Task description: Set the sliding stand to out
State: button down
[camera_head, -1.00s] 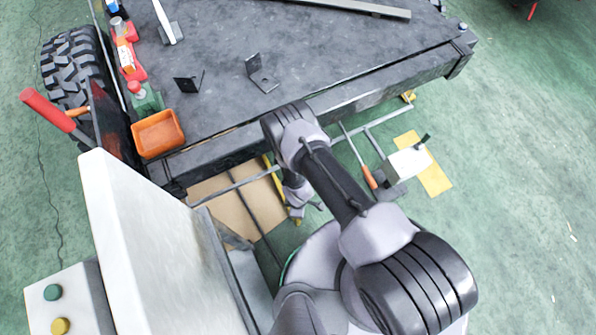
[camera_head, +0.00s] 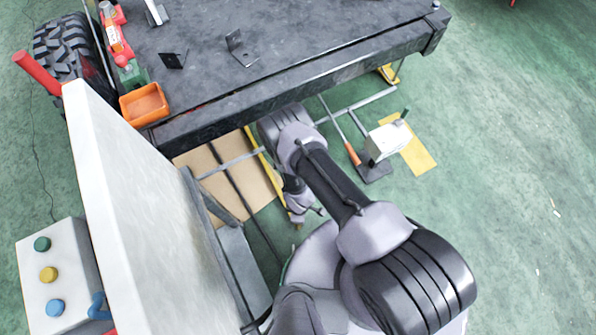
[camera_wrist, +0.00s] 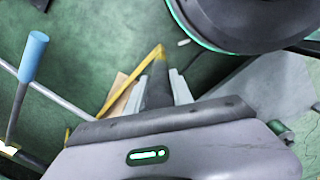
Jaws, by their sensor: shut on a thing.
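My gripper (camera_head: 309,212) hangs low in front of the chassis edge in the head view. In the wrist view its pale fingers (camera_wrist: 160,78) are shut on a dark upright bar (camera_wrist: 158,97). I cannot tell which part of the sliding stand this bar is. A thin yellow bar (camera_wrist: 128,88) runs beside the fingers in the wrist view; it also shows under the chassis in the head view (camera_head: 262,160). A grey rod (camera_head: 228,165) crosses low in front of the chassis. My arm hides part of this area.
The black chassis frame (camera_head: 300,84) spans the back, with an orange tray (camera_head: 145,104) at its left corner. A white panel (camera_head: 150,220) and a button box (camera_head: 48,275) stand at left. A white box (camera_head: 388,140) lies at right. Green floor is open at far right.

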jog(key=c, duration=1.1)
grip_release()
jog(key=shift+s+d, duration=0.2)
jog(key=shift+s, duration=0.15)
jog(key=shift+w, duration=0.1)
notch_tip(320, 180, up, 17)
jog(key=p, duration=0.7)
jog(key=shift+a+r, duration=0.1)
jog(key=shift+r, duration=0.1)
